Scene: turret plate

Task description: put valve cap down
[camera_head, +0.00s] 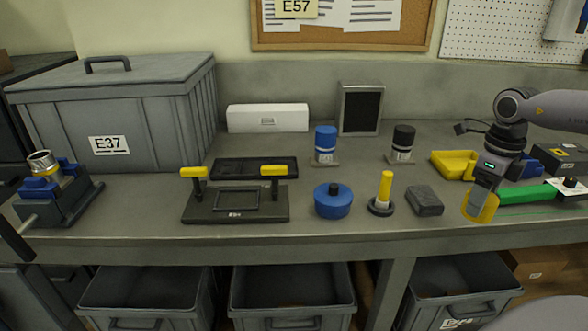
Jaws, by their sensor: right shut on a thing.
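My right gripper (485,186) comes in from the right and is shut on a yellow, rounded piece, which I take to be the valve cap (480,207). The cap hangs below the fingers near the front edge of the grey workbench (330,238), to the right of a dark grey block (425,201). I cannot tell whether its underside touches the bench top. The fingers hide part of its upper side. My left gripper is not in view.
A yellow tray (452,164) stands behind the gripper, and a green tool (527,194) lies close on its right. A yellow-handled post (384,190), a blue round pot (333,201) and a black turret plate fixture (236,204) stand further left. A vise (55,195) is far left.

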